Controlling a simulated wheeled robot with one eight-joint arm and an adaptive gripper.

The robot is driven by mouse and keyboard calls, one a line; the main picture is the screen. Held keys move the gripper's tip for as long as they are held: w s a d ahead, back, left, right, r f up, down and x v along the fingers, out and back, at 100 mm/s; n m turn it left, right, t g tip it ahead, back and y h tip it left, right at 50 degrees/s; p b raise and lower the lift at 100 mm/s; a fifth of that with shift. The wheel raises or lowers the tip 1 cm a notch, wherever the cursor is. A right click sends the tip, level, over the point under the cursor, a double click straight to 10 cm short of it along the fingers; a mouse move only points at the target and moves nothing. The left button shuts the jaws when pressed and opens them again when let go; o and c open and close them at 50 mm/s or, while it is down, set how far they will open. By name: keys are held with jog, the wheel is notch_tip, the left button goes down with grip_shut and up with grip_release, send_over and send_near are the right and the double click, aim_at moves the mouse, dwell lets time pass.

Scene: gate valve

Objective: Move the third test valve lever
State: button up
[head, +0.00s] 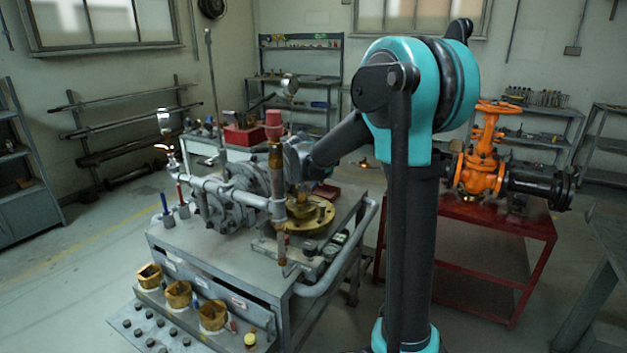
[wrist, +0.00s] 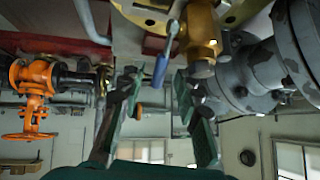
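A lever with a blue handle (wrist: 160,68) and a metal stem shows in the wrist view, beside a brass fitting. My gripper (wrist: 156,82) is open, its green-padded fingers apart to the left and right of the blue handle, with gaps visible on both sides. I cannot tell whether the handle is at fingertip depth or beyond. Which lever is the third is unclear. My gripper is mostly hidden there behind the bench fittings and arm.
Grey flanged pipework (head: 225,200) and a brass column with a red cap (head: 273,125) crowd the bench top. A curved grey rail (head: 340,262) runs along its right side. An orange gate valve (head: 482,160) stands on a red table (head: 470,215) at right.

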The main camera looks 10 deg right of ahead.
aim_at(313, 186)
notch_tip(313, 186, up, 10)
dwell(0.5)
jog(key=shift+f, duration=0.1)
jog(key=s+d+f+n+g+y, duration=0.1)
jog(key=s+d+f+n, duration=0.1)
jog(key=s+f, duration=0.6)
jog(key=s+d+f+n+g+y, duration=0.1)
jog(key=s+d+f+n+g, duration=0.1)
jog(key=s+f, duration=0.7)
jog(key=s+d+f+n+g+y, duration=0.1)
jog(key=s+f, duration=0.7)
jog(key=s, duration=1.3)
jog(key=shift+d+f+n, duration=0.4)
jog(key=shift+d+n, duration=0.1)
jog(key=shift+n, duration=0.1)
jog(key=shift+o, duration=0.6)
